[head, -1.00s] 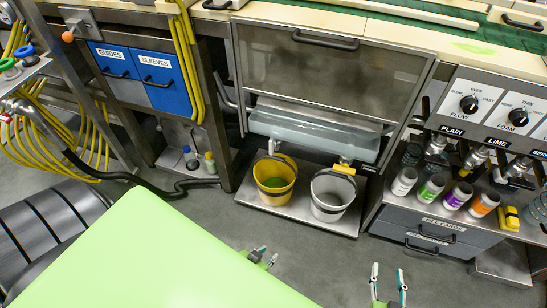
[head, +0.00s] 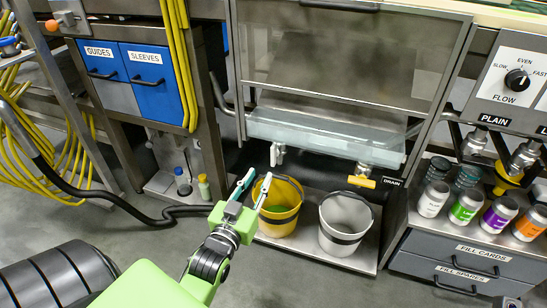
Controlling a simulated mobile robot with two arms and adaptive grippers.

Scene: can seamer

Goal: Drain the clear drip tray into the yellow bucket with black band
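The clear drip tray (head: 325,137) is pale blue and translucent, and hangs under the mesh-fronted hood. A pale spout (head: 278,154) is under its left part, above the yellow bucket. A valve with a yellow handle (head: 361,182), beside the DRAIN label (head: 392,181), is under its right part, above the grey bucket. The yellow bucket (head: 289,224) with a black band stands on a low metal shelf, with green inside. My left gripper (head: 258,179) is open and empty, in front of the yellow bucket's left side and hiding part of it. My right gripper is out of view.
A grey bucket (head: 342,218) with a dark band stands right of the yellow one. A black hose (head: 105,197) runs along the floor at left. Several labelled bottles (head: 465,207) stand on a shelf at right.

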